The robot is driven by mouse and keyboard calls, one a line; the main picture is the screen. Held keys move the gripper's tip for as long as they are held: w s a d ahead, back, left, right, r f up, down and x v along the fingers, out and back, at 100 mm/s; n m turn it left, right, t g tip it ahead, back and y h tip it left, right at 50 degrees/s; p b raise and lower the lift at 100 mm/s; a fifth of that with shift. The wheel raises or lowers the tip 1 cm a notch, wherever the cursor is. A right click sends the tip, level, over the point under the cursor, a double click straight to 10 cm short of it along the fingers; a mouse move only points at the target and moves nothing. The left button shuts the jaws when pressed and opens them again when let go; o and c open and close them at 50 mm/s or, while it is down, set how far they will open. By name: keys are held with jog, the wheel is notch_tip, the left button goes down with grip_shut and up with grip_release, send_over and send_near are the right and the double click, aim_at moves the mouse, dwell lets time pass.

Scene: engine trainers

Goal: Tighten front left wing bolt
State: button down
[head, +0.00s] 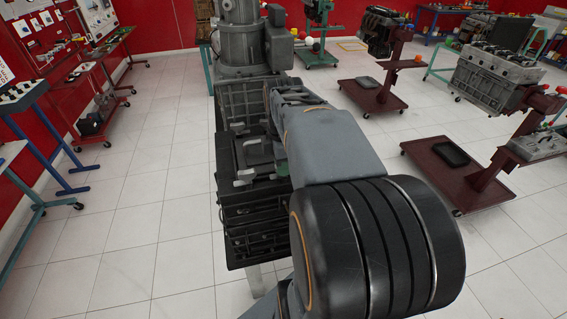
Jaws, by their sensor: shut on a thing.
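My arm fills the middle of the head view, with a large black joint and a grey link reaching up and to the left. I cannot make out the front left wing bolt. A dark, ribbed assembly (240,215) with raised handle-like parts runs just left of my arm. A grey cylindrical housing (239,38) rises behind it. My arm covers the right side of the dark assembly.
Red wheeled engine stands stand at the right, one with a grey engine block (492,76) and another with a dark engine (380,30). Blue-legged benches (42,125) and a red cart (92,85) line the left. White tiled floor is clear between.

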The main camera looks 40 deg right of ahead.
dwell(0.3)
jog(key=m, duration=0.4)
jog(key=m+b, duration=0.1)
jog(key=m, duration=0.3)
jog(key=shift+m, duration=0.3)
jog(key=m, duration=0.4)
jog(key=shift+m+b, duration=0.3)
jog(key=shift+m, duration=2.2)
jog(key=c, duration=1.1)
grip_release()
jog(key=shift+r, duration=0.1)
